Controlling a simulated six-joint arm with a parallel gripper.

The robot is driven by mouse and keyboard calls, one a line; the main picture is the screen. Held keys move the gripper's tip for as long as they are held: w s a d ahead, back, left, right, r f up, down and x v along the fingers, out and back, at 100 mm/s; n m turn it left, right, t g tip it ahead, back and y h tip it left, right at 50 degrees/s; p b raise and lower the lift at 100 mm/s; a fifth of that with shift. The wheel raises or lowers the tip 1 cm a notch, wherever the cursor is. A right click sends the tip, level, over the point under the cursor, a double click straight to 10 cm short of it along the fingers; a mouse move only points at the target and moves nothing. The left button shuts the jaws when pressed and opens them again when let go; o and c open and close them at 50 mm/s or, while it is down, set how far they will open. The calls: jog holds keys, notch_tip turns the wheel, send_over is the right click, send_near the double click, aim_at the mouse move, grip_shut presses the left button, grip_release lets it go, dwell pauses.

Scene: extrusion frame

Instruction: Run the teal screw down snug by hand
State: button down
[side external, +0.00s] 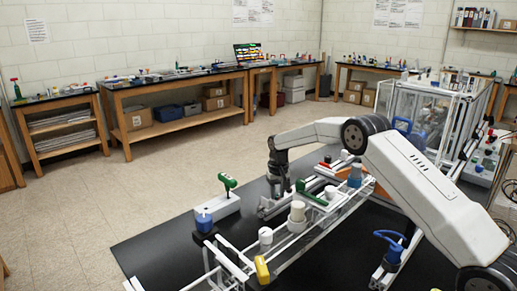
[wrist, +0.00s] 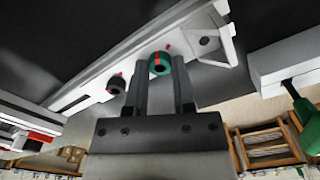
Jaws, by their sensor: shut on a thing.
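The teal screw (wrist: 159,66) shows its round head, with a red stripe across it, in a pale extrusion beam (wrist: 92,85) in the wrist view. My gripper (wrist: 161,70) has one finger on each side of the head and is shut on it. How far the screw sits in the beam is hidden. In the side external view my gripper (side external: 272,206) points down at the black table, and the screw is too small to make out there.
A dark screw (wrist: 116,83) sits along the same beam, and a pale corner bracket (wrist: 213,42) is at its end. A green-handled tool (side external: 228,182) stands in a white block left of my gripper. A blue-topped item (side external: 204,220) and white cups stand nearer the camera.

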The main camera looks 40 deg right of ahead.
aim_at(277, 198)
jog(key=shift+m, duration=0.8)
jog(key=c, duration=0.7)
grip_release()
jog(key=shift+r, duration=0.15)
jog(key=shift+r, duration=3.8)
